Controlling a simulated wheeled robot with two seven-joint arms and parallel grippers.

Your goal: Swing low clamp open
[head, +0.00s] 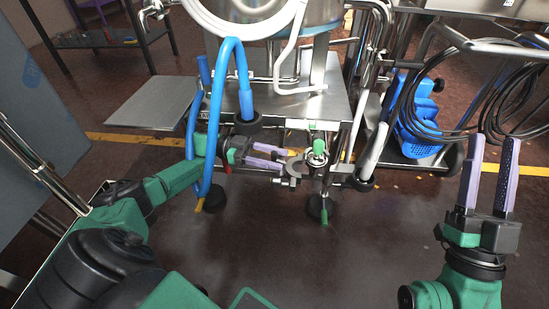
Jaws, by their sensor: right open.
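The low clamp (291,171) looks like a small metal piece under the machine's steel shelf, near the middle of the head view. It is small and partly hidden, so I cannot tell whether it is open or closed. My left gripper (284,160) reaches in from the left, with its two purple fingers at the clamp. A gap shows between the fingers, but I cannot tell whether they grip the clamp. My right gripper (494,141) is open and empty, pointing up at the right, well away from the clamp.
A blue hose (216,110) hangs down beside my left arm. A steel valve fitting (317,151) with green parts sits just right of the clamp. A blue basket (416,128) and coiled black cables (425,75) are at the right. The front floor is clear.

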